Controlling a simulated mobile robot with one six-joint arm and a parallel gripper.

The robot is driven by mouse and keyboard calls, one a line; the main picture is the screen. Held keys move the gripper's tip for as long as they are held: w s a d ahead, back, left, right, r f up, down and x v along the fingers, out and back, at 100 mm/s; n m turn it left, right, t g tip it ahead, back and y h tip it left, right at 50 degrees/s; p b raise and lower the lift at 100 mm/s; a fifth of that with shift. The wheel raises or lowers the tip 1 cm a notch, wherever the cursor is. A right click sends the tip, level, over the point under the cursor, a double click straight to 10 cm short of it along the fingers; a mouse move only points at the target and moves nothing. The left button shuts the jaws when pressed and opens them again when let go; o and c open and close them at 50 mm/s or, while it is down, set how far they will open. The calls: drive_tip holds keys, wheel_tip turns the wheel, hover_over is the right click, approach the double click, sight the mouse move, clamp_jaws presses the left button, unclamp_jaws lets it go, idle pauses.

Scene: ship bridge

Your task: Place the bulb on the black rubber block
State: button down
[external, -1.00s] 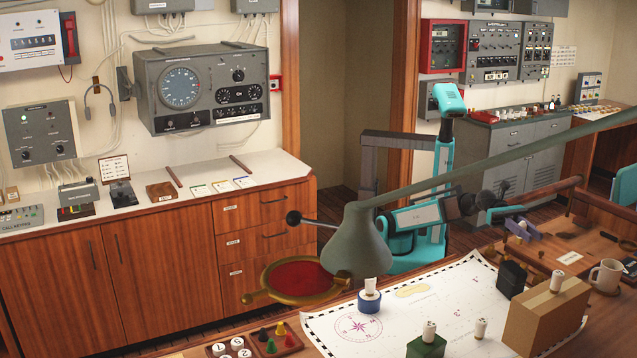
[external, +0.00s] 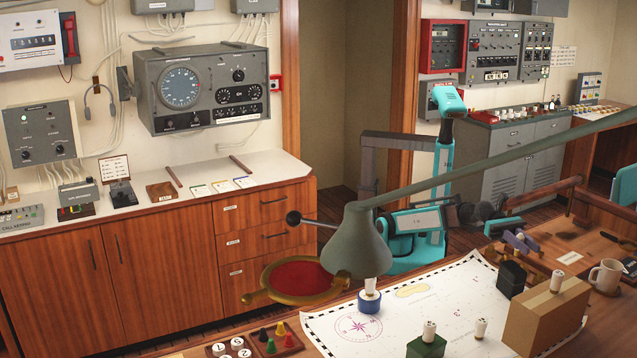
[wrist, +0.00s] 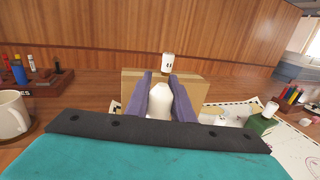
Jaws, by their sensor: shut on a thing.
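My gripper (external: 518,241) has purple fingers and is shut on a white bulb, which shows between the fingers in the wrist view (wrist: 159,104). In the external view the gripper is just above and behind the black rubber block (external: 512,281), which stands on the chart's right side. The held bulb is small there and partly hidden by the fingers. I cannot tell whether it touches the block. In the wrist view the block is not clearly seen.
A cardboard box (external: 545,318) with a white piece on top stands close right of the block. A mug (external: 606,276) is further right. A green holder (external: 427,346), a loose white piece (external: 480,328) and a blue holder (external: 369,301) stand left. A lamp shade (external: 357,245) overhangs the chart.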

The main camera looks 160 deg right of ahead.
sight(519, 253)
drive_tip(key=shift+f+b, duration=0.4)
drive_tip(key=shift+f, duration=1.5)
drive_tip(key=shift+f, duration=0.15)
drive_tip(key=c, duration=1.5)
unclamp_jaws()
drive_tip(key=shift+c, duration=0.2)
